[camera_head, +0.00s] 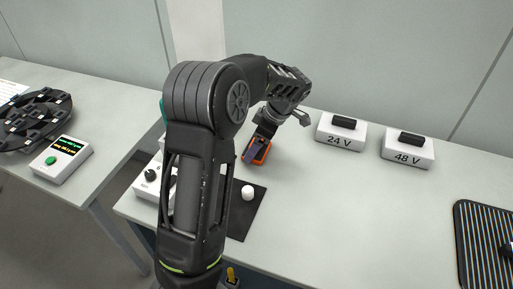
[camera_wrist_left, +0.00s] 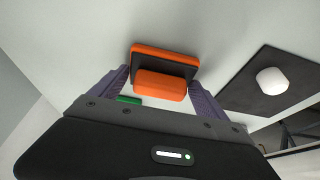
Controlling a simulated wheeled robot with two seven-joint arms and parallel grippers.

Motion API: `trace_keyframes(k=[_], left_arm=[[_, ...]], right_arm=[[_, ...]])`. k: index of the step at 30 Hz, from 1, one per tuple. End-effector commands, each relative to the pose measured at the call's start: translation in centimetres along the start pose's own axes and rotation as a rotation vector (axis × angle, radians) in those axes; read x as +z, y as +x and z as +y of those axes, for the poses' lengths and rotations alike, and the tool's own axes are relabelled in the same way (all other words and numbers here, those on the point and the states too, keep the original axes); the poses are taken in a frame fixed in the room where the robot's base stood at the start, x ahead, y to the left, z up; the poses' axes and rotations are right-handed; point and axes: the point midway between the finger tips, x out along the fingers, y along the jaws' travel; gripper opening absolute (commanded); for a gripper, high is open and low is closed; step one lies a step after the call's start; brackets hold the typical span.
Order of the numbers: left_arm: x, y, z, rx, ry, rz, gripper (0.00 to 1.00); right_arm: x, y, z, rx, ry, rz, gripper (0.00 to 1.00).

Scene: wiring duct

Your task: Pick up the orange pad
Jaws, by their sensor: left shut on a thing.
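The orange pad (camera_head: 262,158) is an orange block with a dark layer. It shows larger in the left wrist view (camera_wrist_left: 160,86), between the two purple-grey fingers. My left gripper (camera_head: 256,147) is shut on the pad, near the back edge of the black mat on the right-hand table. The left wrist view shows the fingers (camera_wrist_left: 160,92) at either side of it. In the head view my arm hides part of the mat and things behind it. I cannot tell whether the pad touches the table.
A white knob (camera_head: 247,193) sits on the black mat (camera_head: 241,224). White blocks marked 24 V (camera_head: 340,134) and 48 V (camera_head: 408,151) stand at the back. A dial box (camera_head: 149,181) is left of my arm. A striped mat (camera_head: 479,233) lies far right. The table's middle is clear.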

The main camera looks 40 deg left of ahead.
Motion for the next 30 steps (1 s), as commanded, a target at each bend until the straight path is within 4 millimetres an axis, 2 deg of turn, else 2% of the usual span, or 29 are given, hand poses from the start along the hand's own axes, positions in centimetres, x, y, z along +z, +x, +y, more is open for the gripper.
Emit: trace_keyframes(k=[1,4,14,17,30], left_arm=[[0.0,0.0,0.0,0.000,0.000,0.000,0.53],[0.0,0.0,0.0,0.000,0.000,0.000,0.44],[-0.2,-0.5,0.1,0.002,-0.001,0.000,0.44],[-0.5,-1.4,0.1,0.003,-0.002,-0.001,0.44],[-3.5,-8.5,0.1,0.003,-0.001,0.000,0.44]], right_arm=[[0.0,0.0,0.0,0.000,0.000,0.000,0.52],[0.0,0.0,0.0,0.000,0.000,0.000,0.52],[0.0,0.1,0.0,0.000,0.000,0.000,0.52],[0.0,0.2,0.1,0.000,0.000,0.000,0.52],[0.0,0.9,0.4,0.000,0.000,0.001,0.52]])
